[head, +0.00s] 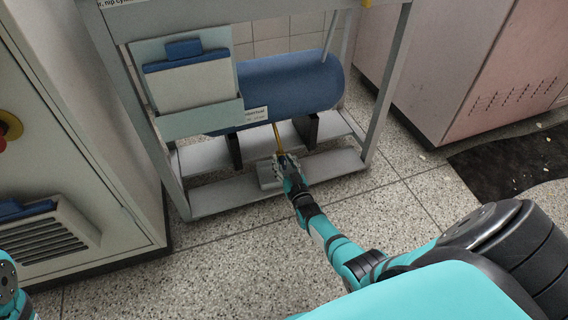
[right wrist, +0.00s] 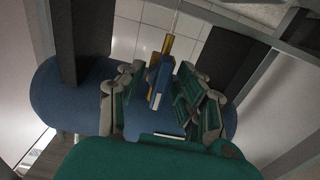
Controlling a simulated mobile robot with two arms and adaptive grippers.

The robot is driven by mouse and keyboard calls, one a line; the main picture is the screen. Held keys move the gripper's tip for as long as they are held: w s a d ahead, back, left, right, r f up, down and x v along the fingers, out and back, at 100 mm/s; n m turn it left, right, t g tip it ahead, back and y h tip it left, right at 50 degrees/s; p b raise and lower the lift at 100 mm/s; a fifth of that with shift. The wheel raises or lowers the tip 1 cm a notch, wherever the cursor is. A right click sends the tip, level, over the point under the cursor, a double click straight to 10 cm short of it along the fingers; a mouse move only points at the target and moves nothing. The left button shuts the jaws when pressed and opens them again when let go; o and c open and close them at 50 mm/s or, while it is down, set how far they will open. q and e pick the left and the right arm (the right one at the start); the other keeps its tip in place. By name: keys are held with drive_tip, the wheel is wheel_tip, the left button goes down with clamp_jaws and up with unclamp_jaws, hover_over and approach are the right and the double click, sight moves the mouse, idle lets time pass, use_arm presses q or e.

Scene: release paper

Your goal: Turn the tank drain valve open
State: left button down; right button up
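The blue tank (head: 290,82) lies on its side in a grey metal frame. A thin yellow drain pipe (head: 278,138) runs down from its underside. My right gripper (head: 283,162) is low at the end of this pipe, above the frame's bottom shelf. In the right wrist view, the blue valve handle (right wrist: 160,82) and brass valve body (right wrist: 154,62) are between the fingers of my right gripper (right wrist: 163,98). The fingers are apart, with gaps visible beside the handle. In the head view the handle is hidden by the gripper. My left gripper is out of view.
The frame's lower shelf (head: 232,194) and legs surround the tank. A panel with a pale, blue-topped holder (head: 190,87) hangs at front left. A grey cabinet (head: 75,130) stands left and a pink cabinet (head: 470,60) right. Speckled floor (head: 230,260) in front is clear.

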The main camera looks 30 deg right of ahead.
drive_tip(key=shift+s+a+f, duration=0.15)
drive_tip(key=shift+s+a, duration=0.05)
drive_tip(key=shift+s, duration=0.4)
drive_tip(key=v, duration=0.6)
drive_tip(key=shift+s, duration=0.15)
